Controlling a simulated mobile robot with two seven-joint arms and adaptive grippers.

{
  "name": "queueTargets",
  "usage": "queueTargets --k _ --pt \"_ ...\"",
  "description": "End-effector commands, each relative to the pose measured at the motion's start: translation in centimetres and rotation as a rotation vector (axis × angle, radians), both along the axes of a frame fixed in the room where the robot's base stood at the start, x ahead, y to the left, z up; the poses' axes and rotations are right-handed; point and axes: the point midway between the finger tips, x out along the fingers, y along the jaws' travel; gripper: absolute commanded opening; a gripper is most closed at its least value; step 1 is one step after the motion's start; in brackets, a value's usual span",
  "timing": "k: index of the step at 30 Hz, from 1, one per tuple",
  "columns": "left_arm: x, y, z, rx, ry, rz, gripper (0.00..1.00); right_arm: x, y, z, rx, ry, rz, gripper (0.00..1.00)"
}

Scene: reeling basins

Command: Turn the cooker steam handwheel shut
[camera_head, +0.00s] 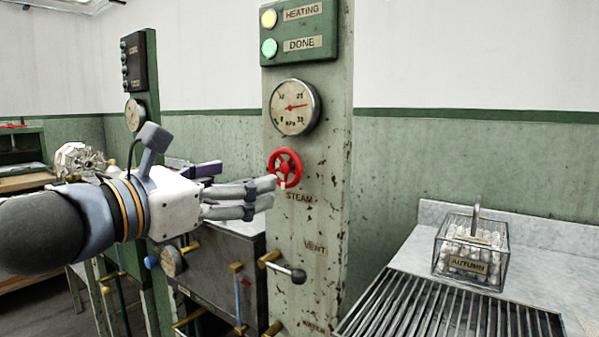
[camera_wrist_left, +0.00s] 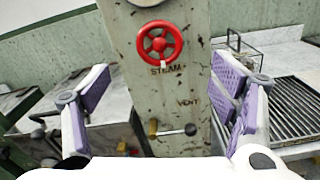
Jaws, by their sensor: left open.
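The red steam handwheel (camera_head: 286,167) is mounted on the worn green-grey panel post (camera_head: 335,200), above the STEAM label. It also shows in the left wrist view (camera_wrist_left: 160,43), above the middle, with a small white mark at its lower rim. My left gripper (camera_head: 270,192) is open, its fingers pointing at the post just left of and slightly below the wheel in the head view. In the left wrist view the open fingers (camera_wrist_left: 165,105) stand wide on either side of the post, with nothing between the pads. Whether a fingertip touches the wheel cannot be told. My right gripper is not in view.
A pressure gauge (camera_head: 295,107) sits above the wheel, with HEATING and DONE lamps (camera_head: 269,48) higher. A black-knobbed vent lever (camera_head: 298,276) sticks out below. A wire basket labelled AUTUMN (camera_head: 470,255) stands on the right counter by a slatted rack (camera_head: 440,312).

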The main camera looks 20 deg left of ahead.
Motion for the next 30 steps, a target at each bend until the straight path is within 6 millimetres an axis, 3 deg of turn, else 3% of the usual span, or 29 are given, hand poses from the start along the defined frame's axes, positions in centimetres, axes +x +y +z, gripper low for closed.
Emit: queueTargets --k 13,18,25,26,30 --pt "9.4 -3.6 -0.3 0.005 0.004 -0.003 0.79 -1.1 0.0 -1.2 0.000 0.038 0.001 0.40" --pt "10.9 -4.0 -0.2 0.004 0.001 -0.003 0.79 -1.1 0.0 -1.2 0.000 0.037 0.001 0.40" --pt "11.0 -4.1 -0.2 0.004 0.001 -0.003 0.79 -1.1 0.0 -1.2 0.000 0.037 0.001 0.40" --pt "11.0 -4.1 -0.2 0.004 0.001 -0.003 0.77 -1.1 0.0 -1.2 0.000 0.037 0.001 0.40" --pt "11.0 -4.1 -0.2 0.004 0.002 -0.002 0.45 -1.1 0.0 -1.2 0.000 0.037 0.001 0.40"
